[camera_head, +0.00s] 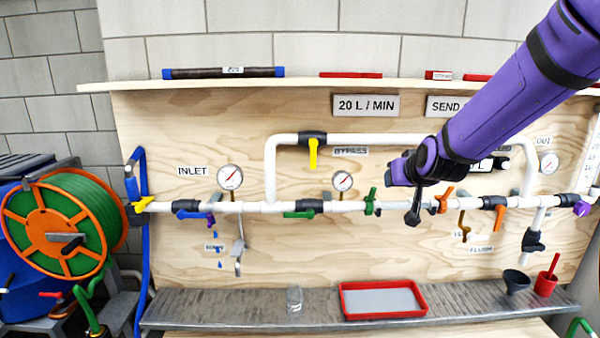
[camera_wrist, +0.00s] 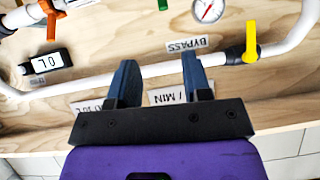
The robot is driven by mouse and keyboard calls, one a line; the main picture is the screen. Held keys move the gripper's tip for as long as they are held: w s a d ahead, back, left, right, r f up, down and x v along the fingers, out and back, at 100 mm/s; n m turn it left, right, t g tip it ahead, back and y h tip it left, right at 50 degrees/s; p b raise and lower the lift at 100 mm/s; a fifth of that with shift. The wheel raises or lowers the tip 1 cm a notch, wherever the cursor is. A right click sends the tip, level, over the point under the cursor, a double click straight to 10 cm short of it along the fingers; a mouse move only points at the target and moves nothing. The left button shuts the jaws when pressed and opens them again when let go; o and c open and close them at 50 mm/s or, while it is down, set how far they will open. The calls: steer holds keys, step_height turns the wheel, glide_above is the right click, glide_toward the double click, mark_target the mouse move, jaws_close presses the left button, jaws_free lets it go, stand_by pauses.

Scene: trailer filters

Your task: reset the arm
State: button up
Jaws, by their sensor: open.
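My purple arm (camera_head: 510,95) reaches in from the upper right of the head view. My gripper (camera_head: 402,172) is in front of the pipe board, right of the middle gauge. In the wrist view my gripper (camera_wrist: 158,75) shows two dark blue fingers set apart with nothing between them. The white bypass pipe (camera_wrist: 100,78) and the plywood panel lie beyond the fingers. A yellow valve handle (camera_wrist: 251,42) is to the right of the fingers in that view. In the head view, my arm hides part of the bypass pipe and of a label.
A shelf (camera_head: 300,84) runs along the top of the board. A grey ledge (camera_head: 230,308) below holds a red tray (camera_head: 383,300), a funnel (camera_head: 516,281) and a red cup (camera_head: 546,283). A green hose reel (camera_head: 65,230) stands at left. Several valves and gauges line the main pipe.

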steer(key=s+d+r+g, duration=0.1)
steer(key=s+r+g, duration=0.1)
steer(key=s, duration=0.9)
steer(key=s+d+r+g, duration=0.2)
steer(key=s, duration=1)
steer(key=s+d+r+g, duration=0.2)
steer(key=s, duration=0.9)
steer(key=shift+s+d+r+h, duration=0.25)
steer(key=shift+s+h, duration=0.1)
steer(key=shift+h, duration=0.05)
stand_by(4.2)
